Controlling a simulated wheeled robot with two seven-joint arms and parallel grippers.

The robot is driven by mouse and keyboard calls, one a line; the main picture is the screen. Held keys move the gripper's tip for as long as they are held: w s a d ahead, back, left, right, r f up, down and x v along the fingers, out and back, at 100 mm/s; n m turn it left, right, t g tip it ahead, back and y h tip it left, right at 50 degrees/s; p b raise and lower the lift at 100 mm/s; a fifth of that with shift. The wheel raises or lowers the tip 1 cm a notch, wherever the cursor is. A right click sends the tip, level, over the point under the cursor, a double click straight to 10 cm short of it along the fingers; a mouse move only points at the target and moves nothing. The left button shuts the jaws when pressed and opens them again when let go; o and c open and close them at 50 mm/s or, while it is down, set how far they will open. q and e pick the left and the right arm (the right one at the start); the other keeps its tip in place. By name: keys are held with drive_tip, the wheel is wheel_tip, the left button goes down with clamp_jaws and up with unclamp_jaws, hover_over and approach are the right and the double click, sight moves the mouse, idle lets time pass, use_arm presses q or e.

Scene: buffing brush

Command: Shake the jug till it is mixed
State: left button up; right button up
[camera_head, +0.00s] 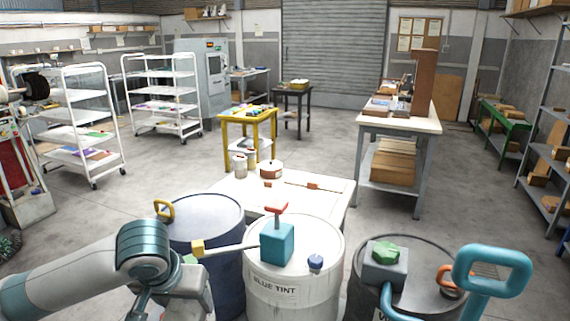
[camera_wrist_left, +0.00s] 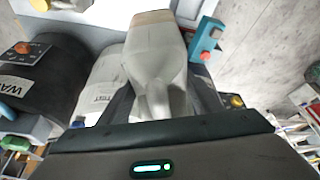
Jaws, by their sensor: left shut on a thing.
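My left gripper (camera_head: 184,298) is low in the head view, in front of the dark blue drum. In the left wrist view its two dark fingers (camera_wrist_left: 163,92) are shut on a pale grey jug-like thing (camera_wrist_left: 158,50), one on each side. This thing has a narrower part towards the palm and a tan band at its far end. It hides part of the white drum in that view. In the head view I cannot make it out clearly. Whether its contents are mixed cannot be seen. My right gripper is not in view.
A dark blue drum (camera_head: 205,215), a white drum marked "BLUE TINT" (camera_head: 275,291) and a black drum (camera_head: 430,255) stand close in front. Valves and a teal handle (camera_head: 492,252) stick up. A pale table (camera_head: 325,190) with tins stands behind; open floor lies beyond.

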use_arm(q)
drive_tip(key=shift+a+r, duration=0.1)
drive_tip(key=shift+r, duration=0.15)
drive_tip(key=shift+a, duration=0.1)
drive_tip(key=a+p, duration=0.2)
drive_tip(key=a, duration=0.2)
drive_tip(key=shift+a, duration=0.4)
drive_tip(key=shift+d, duration=0.1)
